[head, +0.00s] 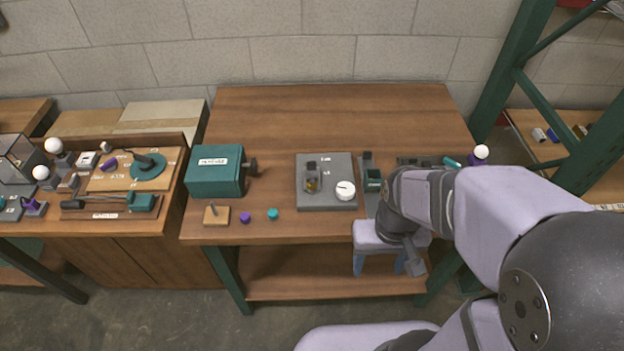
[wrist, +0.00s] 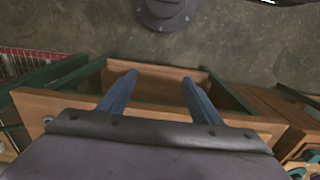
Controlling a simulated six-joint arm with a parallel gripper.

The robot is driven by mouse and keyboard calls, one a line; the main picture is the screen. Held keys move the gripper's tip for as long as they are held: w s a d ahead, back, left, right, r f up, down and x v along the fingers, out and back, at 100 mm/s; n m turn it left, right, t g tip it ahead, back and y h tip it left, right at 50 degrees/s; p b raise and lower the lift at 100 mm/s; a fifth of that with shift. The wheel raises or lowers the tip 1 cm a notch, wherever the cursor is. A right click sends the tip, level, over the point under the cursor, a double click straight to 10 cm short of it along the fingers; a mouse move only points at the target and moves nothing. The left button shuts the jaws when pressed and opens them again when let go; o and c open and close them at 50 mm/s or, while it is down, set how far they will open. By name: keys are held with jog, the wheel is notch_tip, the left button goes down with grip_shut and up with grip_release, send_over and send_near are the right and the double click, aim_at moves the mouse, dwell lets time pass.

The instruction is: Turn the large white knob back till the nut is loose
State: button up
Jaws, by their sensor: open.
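The large white knob (head: 345,191) sits at the front right of a grey plate (head: 325,203) on the wooden table. A dark mark shows on its top. A small grey fixture (head: 312,172) with a yellowish, brass-like part (head: 311,186) stands left of the knob. That part may be the nut, but it is too small to tell. My gripper (head: 379,270) is open and empty, in front of the table's front edge and apart from the knob. The wrist view shows its two blue fingers (wrist: 158,79) spread, with floor and table woodwork beyond; the knob is not in that view.
A teal vise-like box (head: 215,171) stands left of the plate. A wooden block with a peg (head: 216,214), a purple cap (head: 245,217) and a teal cap (head: 272,214) lie near the front edge. A narrow grey fixture (head: 371,180) stands close right of the plate, beside my arm.

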notch_tip(320, 180, down, 3)
jog(key=s+g, duration=0.2)
jog(key=w+a+m, duration=0.1)
jog(key=w, duration=0.6)
jog(key=w+a+f+m+t, duration=0.1)
jog(key=w, duration=0.7)
jog(key=w+a+f, duration=0.1)
jog(key=w, duration=0.6)
jog(key=shift+w+f+m, duration=0.2)
jog(key=shift+w+m, duration=0.05)
jog(key=shift+m, duration=0.15)
jog(key=w+r+m, duration=0.2)
jog(key=w+r+m+t, duration=0.1)
jog(key=w+r, duration=0.1)
jog(key=w+r+m, duration=0.2)
jog(key=w, duration=0.1)
jog(key=shift+a+m+t, duration=0.25)
jog(key=shift+m+t, duration=0.05)
jog(key=shift+s+r+m, duration=0.15)
jog(key=shift+r+m, duration=0.05)
jog(key=shift+m, duration=0.7)
jog(key=shift+s+m, duration=0.35)
jog(key=shift+m, duration=0.35)
jog(key=m, duration=0.2)
jog(key=shift+s+m, duration=0.25)
jog(key=shift+m, duration=0.05)
jog(key=shift+f+p, duration=0.1)
jog(key=shift+p, duration=0.2)
